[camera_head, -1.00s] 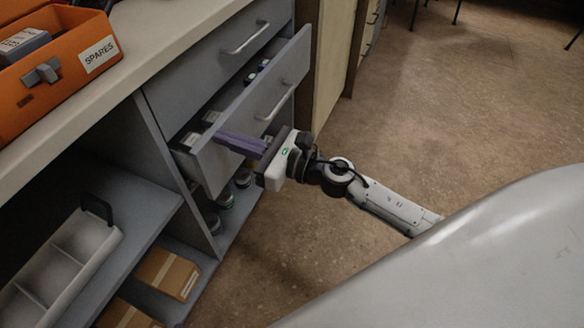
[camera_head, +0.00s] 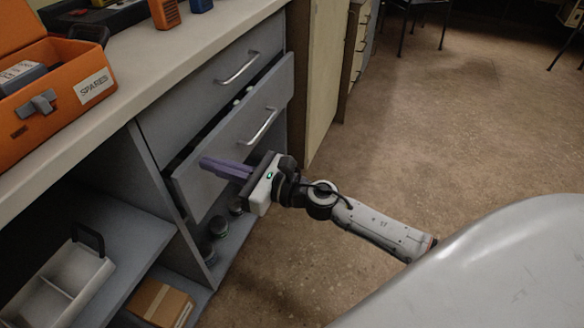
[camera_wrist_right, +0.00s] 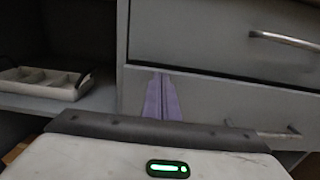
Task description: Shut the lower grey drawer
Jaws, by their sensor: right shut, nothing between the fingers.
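The lower grey drawer (camera_head: 222,150) stands a little way out of the cabinet, with a narrow dark gap above its front. Its bar handle (camera_head: 264,127) is to the right of my gripper. My right gripper (camera_head: 204,162) is shut and empty, its purple fingers against or very near the left part of the drawer front. In the right wrist view the purple fingers (camera_wrist_right: 161,98) point at the lower drawer front (camera_wrist_right: 215,100), and its handle (camera_wrist_right: 275,134) shows at the right. I cannot tell exact contact. My left gripper is not in view.
The upper grey drawer (camera_head: 215,85) is shut, its handle (camera_head: 240,68) sticking out. An orange SPARES box (camera_head: 60,105) stands on the counter (camera_head: 150,72). Open shelves at the left hold a white divided tray (camera_head: 62,290) and a cardboard box (camera_head: 160,302).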

